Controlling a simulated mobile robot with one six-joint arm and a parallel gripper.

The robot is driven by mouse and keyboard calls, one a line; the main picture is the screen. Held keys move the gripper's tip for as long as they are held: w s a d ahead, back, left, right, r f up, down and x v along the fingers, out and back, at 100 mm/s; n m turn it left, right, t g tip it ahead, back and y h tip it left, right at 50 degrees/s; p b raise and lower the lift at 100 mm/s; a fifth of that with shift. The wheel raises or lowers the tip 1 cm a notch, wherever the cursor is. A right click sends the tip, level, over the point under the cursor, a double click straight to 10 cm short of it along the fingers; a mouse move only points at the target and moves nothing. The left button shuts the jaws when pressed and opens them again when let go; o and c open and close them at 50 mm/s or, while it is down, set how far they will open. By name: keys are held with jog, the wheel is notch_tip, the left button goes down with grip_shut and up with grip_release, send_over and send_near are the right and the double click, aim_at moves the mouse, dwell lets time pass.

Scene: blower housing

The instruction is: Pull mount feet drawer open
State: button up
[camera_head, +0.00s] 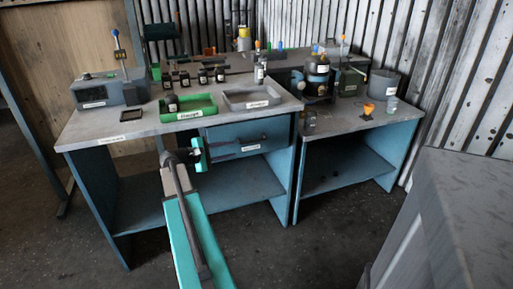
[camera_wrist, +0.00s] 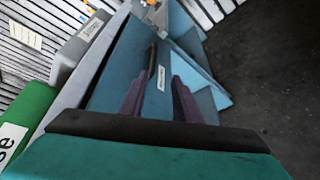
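The blue drawer (camera_head: 222,134) is under the workbench top, and its front looks flush with the bench. Its front fills the middle of the wrist view (camera_wrist: 122,66), with a small white label (camera_wrist: 161,77); the wording is too small to read. A dark bar handle (camera_wrist: 151,58) runs along the front. My gripper (camera_head: 226,152) is in front of the drawer at its left part. In the wrist view its two dark fingers (camera_wrist: 160,80) are apart with nothing between them. The left finger overlaps the handle's near end in the picture; I cannot tell whether they touch.
A green tray (camera_head: 188,108) and a grey tray (camera_head: 250,98) sit on the bench top (camera_head: 95,130) above the drawer. A lower shelf (camera_head: 240,182) lies beneath. A second bench (camera_head: 345,122) adjoins at right. A grey cabinet (camera_head: 455,205) stands front right. The floor before the drawer is clear.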

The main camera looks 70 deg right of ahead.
aim_at(253, 141)
jog(key=shift+s+d+r, duration=0.55)
jog(key=shift+d+r, duration=0.05)
jog(key=shift+r, duration=0.2)
jog(key=x, duration=1.3)
jog(key=shift+s+d, duration=0.3)
grip_shut()
